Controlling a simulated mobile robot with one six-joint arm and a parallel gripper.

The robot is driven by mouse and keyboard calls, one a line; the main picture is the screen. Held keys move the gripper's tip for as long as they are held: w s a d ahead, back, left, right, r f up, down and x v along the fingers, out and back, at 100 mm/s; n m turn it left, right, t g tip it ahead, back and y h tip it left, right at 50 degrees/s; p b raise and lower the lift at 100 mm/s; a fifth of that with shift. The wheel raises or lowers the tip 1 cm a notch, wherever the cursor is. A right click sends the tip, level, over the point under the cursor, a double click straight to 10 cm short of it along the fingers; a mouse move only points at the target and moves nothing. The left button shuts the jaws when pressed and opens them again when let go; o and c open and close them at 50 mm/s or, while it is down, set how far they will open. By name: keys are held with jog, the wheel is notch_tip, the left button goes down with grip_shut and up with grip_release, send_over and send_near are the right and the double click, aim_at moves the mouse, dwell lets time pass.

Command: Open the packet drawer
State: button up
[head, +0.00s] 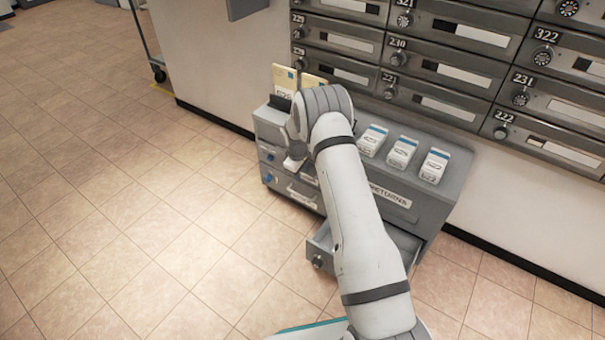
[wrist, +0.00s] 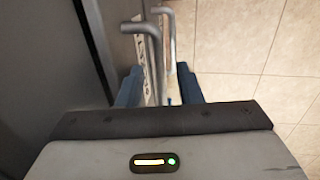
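A grey drawer cabinet (head: 262,128) stands against the wall in the head view. Its left drawer fronts carry labels too small to read surely, so I cannot tell which is the packet drawer. A lower drawer (head: 398,240) at the right is pulled out, partly behind my arm. In the head view my gripper is at the cabinet's left front, its fingers hidden. In the wrist view my gripper (wrist: 158,88) has its blue fingers apart. A metal bar handle (wrist: 154,50) runs down between them, and a second bar handle (wrist: 171,40) shows beyond it. Contact is unclear.
White boxes with blue tops (head: 403,152) and yellow cards (head: 285,78) stand on the cabinet top. Numbered mailboxes (head: 440,68) fill the wall above. The tiled floor (head: 140,200) to the left is clear. A cart leg (head: 150,45) stands at the upper left.

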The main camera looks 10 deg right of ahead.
jog(key=shift+c, duration=0.4)
grip_shut()
